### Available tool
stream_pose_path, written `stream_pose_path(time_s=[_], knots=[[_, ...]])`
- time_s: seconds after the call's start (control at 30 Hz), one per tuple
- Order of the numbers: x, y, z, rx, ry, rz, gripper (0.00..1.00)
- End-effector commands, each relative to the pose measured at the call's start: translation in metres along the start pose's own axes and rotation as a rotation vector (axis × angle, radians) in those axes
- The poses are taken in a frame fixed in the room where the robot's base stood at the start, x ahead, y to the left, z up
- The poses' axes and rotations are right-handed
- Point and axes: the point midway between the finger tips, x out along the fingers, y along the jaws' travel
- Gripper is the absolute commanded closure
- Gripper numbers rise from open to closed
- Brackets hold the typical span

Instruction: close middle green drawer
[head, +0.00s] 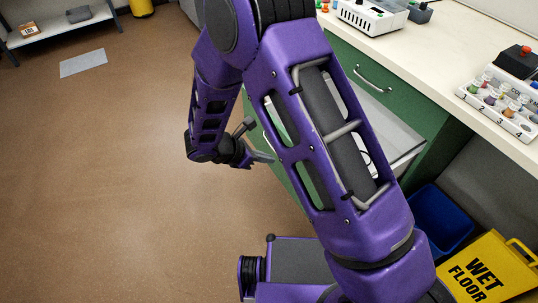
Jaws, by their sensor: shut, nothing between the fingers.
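The green cabinet under the bench has a closed upper drawer (352,62) with a silver handle. Below it the middle green drawer stands pulled out; its pale side wall (408,158) shows to the right of my arm, and part of its green front shows to the left. My purple arm hides most of this drawer. My gripper (268,158) is shut and empty, beside the left, front side of the open drawer. I cannot tell whether it touches the drawer front.
A yellow wet floor sign (490,268) and a blue bin (443,220) stand at the lower right. The white benchtop (432,55) carries a tube rack (505,103) and a white device (370,15).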

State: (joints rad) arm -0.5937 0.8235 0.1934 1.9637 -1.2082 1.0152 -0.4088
Motion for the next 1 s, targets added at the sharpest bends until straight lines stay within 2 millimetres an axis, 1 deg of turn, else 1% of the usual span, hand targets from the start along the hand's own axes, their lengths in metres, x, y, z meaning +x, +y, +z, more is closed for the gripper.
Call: stream_pose_path(time_s=[0.03,0.1,0.33,0.4,0.6,0.73,1.0], knots=[[0.013,-0.001,-0.001,0.001,0.0,-0.004,1.0],[0.029,-0.001,-0.002,0.0,0.0,-0.005,1.0],[0.077,-0.001,-0.002,0.002,0.002,-0.004,1.0],[0.083,0.0,0.01,0.007,0.0,-0.003,1.0],[0.098,0.0,0.025,0.005,0.001,0.0,1.0],[0.101,0.0,0.028,0.004,0.001,0.001,1.0],[0.101,0.0,0.029,0.004,0.001,0.001,1.0]])
